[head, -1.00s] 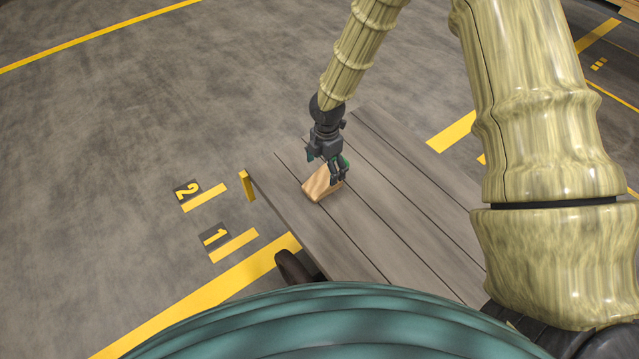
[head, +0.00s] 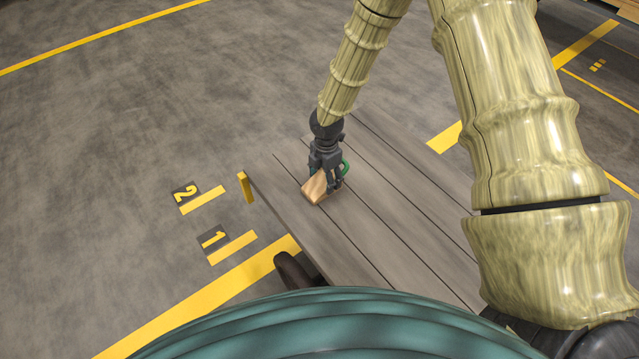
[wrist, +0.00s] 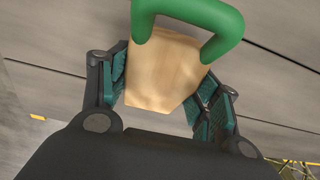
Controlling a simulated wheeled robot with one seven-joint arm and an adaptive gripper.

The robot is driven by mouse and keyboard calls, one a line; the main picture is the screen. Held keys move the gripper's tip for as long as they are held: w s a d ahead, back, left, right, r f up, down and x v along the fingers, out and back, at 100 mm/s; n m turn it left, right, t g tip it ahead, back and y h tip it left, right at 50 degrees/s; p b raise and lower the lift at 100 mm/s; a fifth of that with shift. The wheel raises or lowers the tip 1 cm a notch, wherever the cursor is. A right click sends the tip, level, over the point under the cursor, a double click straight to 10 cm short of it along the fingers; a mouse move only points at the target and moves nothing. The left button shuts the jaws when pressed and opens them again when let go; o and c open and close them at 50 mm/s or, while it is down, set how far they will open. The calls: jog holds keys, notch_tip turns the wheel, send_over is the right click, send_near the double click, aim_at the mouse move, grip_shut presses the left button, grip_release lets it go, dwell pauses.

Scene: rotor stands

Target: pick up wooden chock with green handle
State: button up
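The wooden chock (head: 315,189) is a light tan block lying on the grey plank surface near its left edge. Its green handle (head: 345,168) shows beside my gripper and arches across the top of the wrist view (wrist: 205,12). My gripper (head: 326,182) reaches down over the chock. In the wrist view, the chock's wooden body (wrist: 163,72) lies between the two teal-padded fingers (wrist: 162,90), one on each side and very close to the wood. I cannot tell whether both pads press on it. The chock's underside is hidden.
The grey plank surface (head: 400,215) is bare to the right of the chock. The floor beyond has yellow lines and markings numbered 1 and 2 (head: 185,190).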

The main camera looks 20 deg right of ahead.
jog(key=c, duration=0.3)
jog(key=shift+r, duration=0.25)
notch_tip(320, 180, up, 3)
jog(key=shift+r+p, duration=0.1)
jog(key=shift+p, duration=0.5)
jog(key=s+r, duration=0.1)
jog(key=s, duration=1.5)
jog(key=w+r+m+p, duration=0.1)
jog(key=w+r+m, duration=0.3)
jog(key=r+m, duration=0.2)
jog(key=w+a+r+m+p, duration=0.1)
jog(key=w+r+m, duration=0.3)
jog(key=r+m, duration=0.2)
jog(key=w+r+m+p, duration=0.1)
jog(key=w+r+m, duration=0.3)
jog(key=r+m, duration=0.3)
jog(key=shift+a+m, duration=0.15)
jog(key=shift+m, duration=0.6)
jog(key=shift+a+m, duration=0.15)
jog(key=shift+m, duration=0.6)
jog(key=shift+p, duration=0.5)
